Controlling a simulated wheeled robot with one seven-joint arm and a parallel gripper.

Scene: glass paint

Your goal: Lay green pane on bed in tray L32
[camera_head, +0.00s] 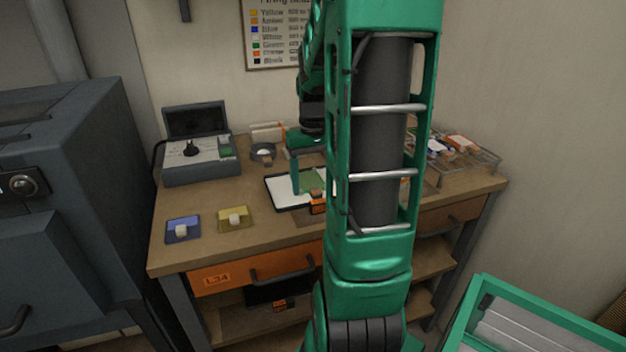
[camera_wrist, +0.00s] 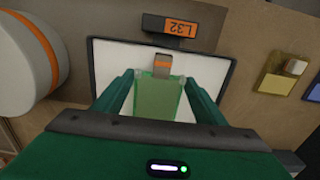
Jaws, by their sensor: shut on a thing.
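Tray L32 has a white bed with a dark rim (camera_head: 270,192) and sits on the bench. Its rim (camera_wrist: 92,60) and orange L32 label (camera_wrist: 179,28) show in the wrist view. The translucent green pane (camera_wrist: 158,98) is between the two fingers of my gripper (camera_wrist: 160,80), over the white bed. A small tan and orange block (camera_wrist: 162,66) shows at the pane's far edge. In the head view my gripper (camera_head: 308,178) and the green pane (camera_head: 311,182) are over the tray, partly hidden by my arm. I cannot tell whether the pane touches the bed.
A blue pane (camera_head: 183,230) and a yellow pane (camera_head: 235,219), each with a pale knob, lie left of the tray. A grey control box (camera_head: 200,160) stands at the back left. A rack of coloured pieces (camera_head: 455,150) stands right. An orange L34 drawer (camera_head: 235,279) is below.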

